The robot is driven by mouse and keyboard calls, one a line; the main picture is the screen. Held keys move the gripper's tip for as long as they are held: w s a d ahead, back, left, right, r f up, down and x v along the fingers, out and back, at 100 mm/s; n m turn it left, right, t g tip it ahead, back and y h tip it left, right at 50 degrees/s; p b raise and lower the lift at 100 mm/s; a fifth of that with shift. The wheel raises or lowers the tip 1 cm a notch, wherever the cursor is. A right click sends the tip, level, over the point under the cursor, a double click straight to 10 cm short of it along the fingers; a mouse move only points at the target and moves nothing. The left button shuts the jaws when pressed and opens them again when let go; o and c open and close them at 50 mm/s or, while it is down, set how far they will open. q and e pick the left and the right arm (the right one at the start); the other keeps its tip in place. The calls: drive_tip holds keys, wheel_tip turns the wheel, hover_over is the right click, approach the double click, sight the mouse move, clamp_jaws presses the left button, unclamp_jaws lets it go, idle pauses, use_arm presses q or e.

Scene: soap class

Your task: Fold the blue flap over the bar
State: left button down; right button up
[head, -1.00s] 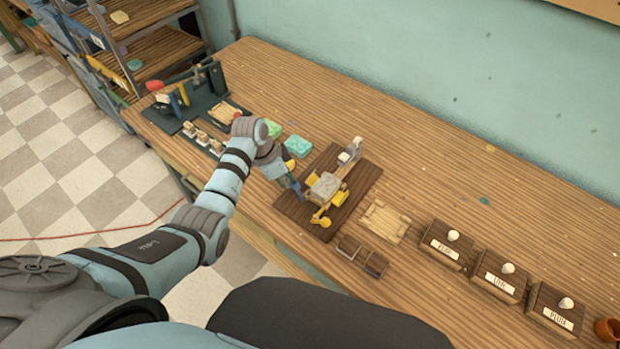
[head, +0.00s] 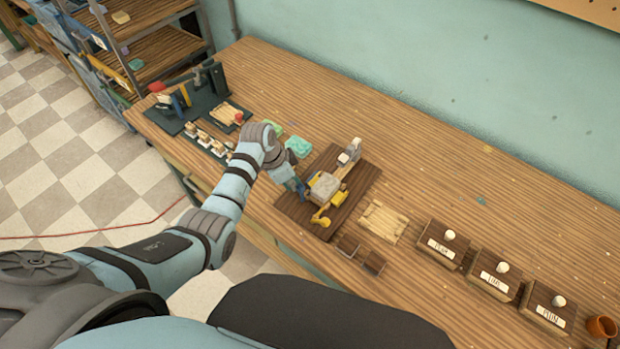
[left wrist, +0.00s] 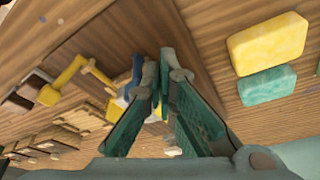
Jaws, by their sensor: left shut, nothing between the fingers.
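A pale, blocky bar (head: 324,186) sits in a jig on a dark brown board (head: 346,208), with a yellow flap part (head: 320,218) at its front side. A blue piece, apparently the blue flap (head: 303,191), shows at the bar's left side, beside my left gripper (head: 296,185). In the left wrist view, my left gripper (left wrist: 164,62) has its green-padded fingers together at the tips, with nothing between them. The blue flap (left wrist: 137,72) shows just left of the fingertips there; whether they touch is unclear. My right gripper is out of view.
A pale wooden tray (head: 383,222) and two small dark blocks (head: 348,245) lie right of and before the board. Labelled boxes (head: 443,243) stand at the right. A dark rack (head: 205,105) stands at the left. The back middle is clear.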

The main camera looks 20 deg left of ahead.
use_arm(q)
drive_tip(key=shift+s+d+r+p, duration=0.15)
drive_tip(key=shift+s+d+p, duration=0.05)
drive_tip(key=shift+d+p, duration=0.25)
drive_tip(key=shift+d, duration=0.25)
drive_tip(key=shift+s+d, duration=0.3)
drive_tip(key=shift+d, duration=0.35)
drive_tip(key=shift+w+a+r, duration=0.1)
drive_tip(key=shift+a+r, duration=0.1)
drive_tip(key=shift+r, duration=1.5)
drive_tip(key=shift+w+a+r, duration=0.1)
drive_tip(key=shift+a+r, duration=0.1)
drive_tip(key=shift+r, duration=1.5)
drive_tip(key=shift+s+f, duration=0.1)
